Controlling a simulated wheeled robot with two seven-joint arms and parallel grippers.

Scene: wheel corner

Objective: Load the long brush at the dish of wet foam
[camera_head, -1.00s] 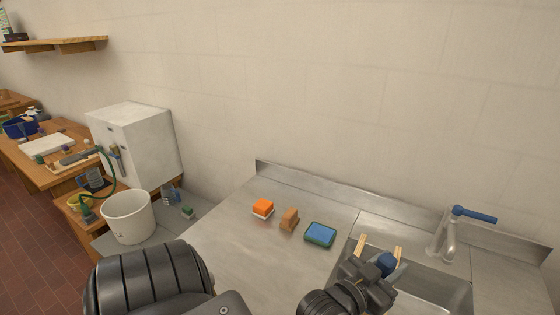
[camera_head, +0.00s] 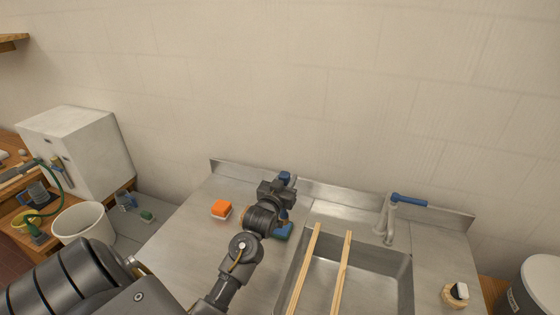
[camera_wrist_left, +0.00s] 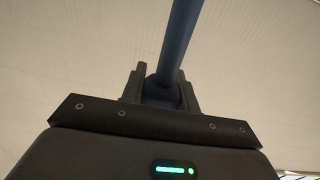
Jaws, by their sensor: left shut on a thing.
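My left gripper (camera_head: 284,181) is shut on a blue-handled thing, likely the long brush. Small blue parts of it (camera_head: 285,176) show at the jaws in the head view. In the left wrist view its blue shaft (camera_wrist_left: 180,42) runs up and away from the jaws (camera_wrist_left: 163,88); no bristles show. The gripper is above the back of the steel counter, near the wall. A blue and green pad or dish (camera_head: 284,232) lies behind my wrist, partly hidden; I cannot tell whether it is the foam dish. My right gripper is not in view.
Two wooden rails (camera_head: 341,270) cross the sink (camera_head: 376,258). A blue-levered tap (camera_head: 391,218) stands behind it. A white bucket (camera_head: 80,226) is at left. A small brush (camera_head: 456,294) lies at right.

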